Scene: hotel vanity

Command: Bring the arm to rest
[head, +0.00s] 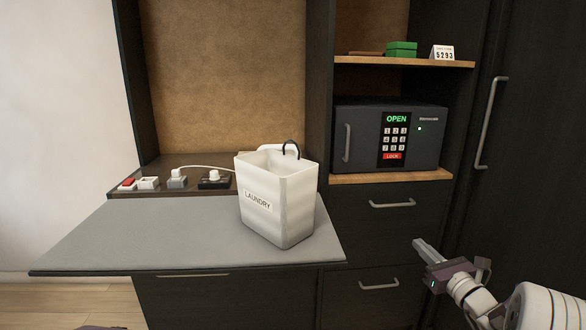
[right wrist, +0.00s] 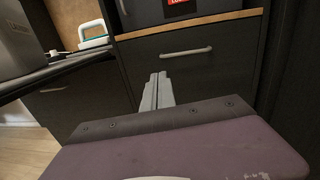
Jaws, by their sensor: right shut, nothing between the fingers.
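My right gripper (head: 424,247) is in the lower right of the head view, in front of the dark drawers. Its fingers are together and empty, and it touches nothing that I can see. In the right wrist view the closed fingers (right wrist: 158,90) point toward a dark drawer front (right wrist: 190,70) with a bar handle. My right arm (head: 500,300) reaches in from the lower right corner. My left gripper does not show in either view.
A white laundry bin (head: 278,200) stands on the grey counter (head: 150,235). A dark safe (head: 362,140) reading OPEN sits on a wooden shelf. Drawer handles (head: 392,204) and a tall door handle (head: 491,120) stick out. The space around the right gripper looks free.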

